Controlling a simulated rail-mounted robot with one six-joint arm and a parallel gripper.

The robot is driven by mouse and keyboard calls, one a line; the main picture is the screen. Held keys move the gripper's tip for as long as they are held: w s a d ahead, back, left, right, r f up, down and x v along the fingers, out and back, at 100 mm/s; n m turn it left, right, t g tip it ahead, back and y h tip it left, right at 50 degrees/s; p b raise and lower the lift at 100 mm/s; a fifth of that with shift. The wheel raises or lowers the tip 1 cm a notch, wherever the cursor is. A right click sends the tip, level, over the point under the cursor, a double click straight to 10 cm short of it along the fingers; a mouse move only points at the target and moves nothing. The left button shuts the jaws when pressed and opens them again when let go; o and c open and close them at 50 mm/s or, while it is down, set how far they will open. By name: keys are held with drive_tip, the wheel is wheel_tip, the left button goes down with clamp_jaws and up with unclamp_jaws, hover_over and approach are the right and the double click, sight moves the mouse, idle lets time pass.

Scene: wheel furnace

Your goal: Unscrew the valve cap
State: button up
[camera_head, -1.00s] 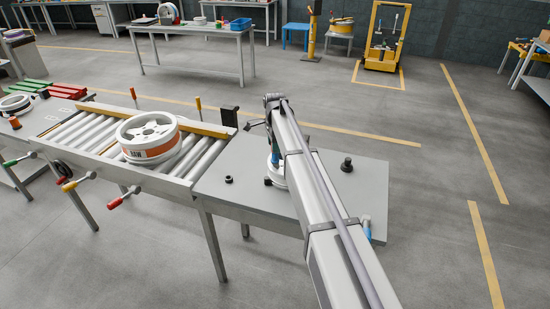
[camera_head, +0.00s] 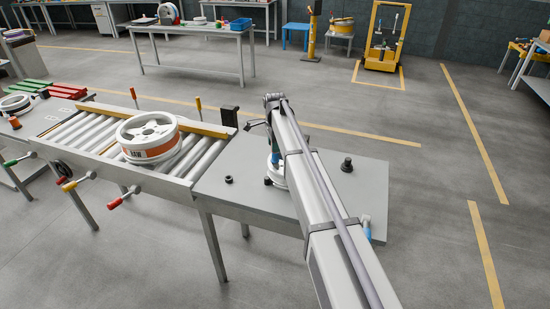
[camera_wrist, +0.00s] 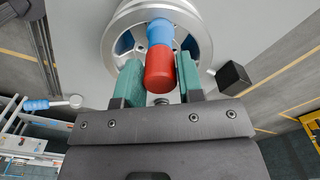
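In the wrist view a red cylinder (camera_wrist: 160,68), which looks like the valve cap, sits at the near end of a blue part (camera_wrist: 161,33) in front of a pale wheel (camera_wrist: 199,28). My gripper (camera_wrist: 161,75) has its two teal finger pads on either side of the red cylinder. The pads are close to its sides; whether they touch it cannot be told. In the head view my arm covers most of this wheel, and only a pale edge (camera_head: 277,181) shows on the grey table (camera_head: 240,199). The cap cannot be made out there.
A white wheel with an orange band (camera_head: 150,153) lies on the roller conveyor (camera_head: 92,130) to the left. A black knob (camera_head: 347,164) and a small black ring (camera_head: 228,180) stand on the grey table. A black block (camera_wrist: 233,78) is right of my fingers.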

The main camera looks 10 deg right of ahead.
clamp_jaws()
drive_tip(key=o, duration=0.5)
unclamp_jaws()
wheel_tip(320, 180, up, 11)
drive_tip(key=p, duration=1.1)
drive_tip(key=shift+f, duration=0.1)
